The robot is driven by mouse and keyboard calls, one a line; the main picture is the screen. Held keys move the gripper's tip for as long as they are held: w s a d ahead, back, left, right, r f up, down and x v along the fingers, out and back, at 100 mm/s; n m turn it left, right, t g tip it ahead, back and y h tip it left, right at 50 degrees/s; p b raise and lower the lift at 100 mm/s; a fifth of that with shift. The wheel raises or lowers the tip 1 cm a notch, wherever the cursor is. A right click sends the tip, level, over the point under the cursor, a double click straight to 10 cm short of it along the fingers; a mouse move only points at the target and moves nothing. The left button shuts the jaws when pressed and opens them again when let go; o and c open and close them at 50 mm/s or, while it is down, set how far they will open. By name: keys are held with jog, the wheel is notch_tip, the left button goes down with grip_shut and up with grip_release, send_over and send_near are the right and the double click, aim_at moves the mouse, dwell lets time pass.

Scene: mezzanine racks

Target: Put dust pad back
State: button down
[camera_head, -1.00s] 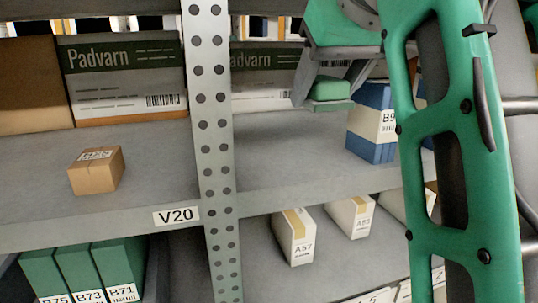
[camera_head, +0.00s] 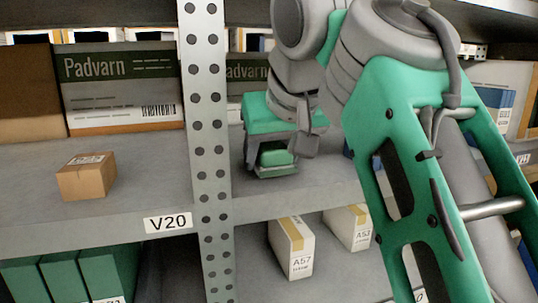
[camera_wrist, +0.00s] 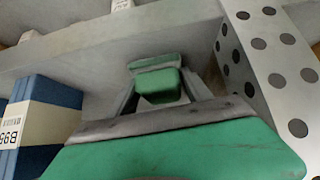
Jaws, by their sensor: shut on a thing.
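The dust pad, a small green block (camera_head: 276,153), is held between the fingers of my gripper (camera_head: 272,168), which is shut on it. In the head view they are just right of the perforated upright, low over the grey shelf (camera_head: 330,190) behind the V20 label. In the wrist view the green pad (camera_wrist: 157,82) sits between the fingers, with grey shelf beyond it. I cannot tell whether the pad touches the shelf.
The perforated upright (camera_head: 207,150) stands close to the left of my gripper. A small brown box (camera_head: 86,178) and a Padvarn carton (camera_head: 120,90) are left of it. A blue and white box (camera_wrist: 40,120) is near the gripper in the wrist view. White boxes (camera_head: 291,248) stand below.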

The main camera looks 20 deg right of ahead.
aim_at(271, 147)
jog(key=shift+f+b, duration=0.45)
jog(key=shift+f, duration=0.05)
jog(key=c, duration=0.9)
grip_release()
jog(key=o, duration=0.4)
jog(key=shift+d+f, duration=0.1)
jog(key=shift+d, duration=0.05)
jog(key=shift+o, duration=0.2)
jog(key=r, duration=0.1)
jog(key=s+r+p, duration=0.1)
jog(key=r+p, duration=0.1)
jog(key=shift+s+a+r, duration=0.3)
jog(key=shift+a+r, duration=0.05)
jog(key=shift+a, duration=0.05)
jog(key=p+v, duration=0.1)
jog(key=v, duration=0.8)
jog(key=shift+s+d, duration=0.2)
jog(key=shift+s, duration=0.05)
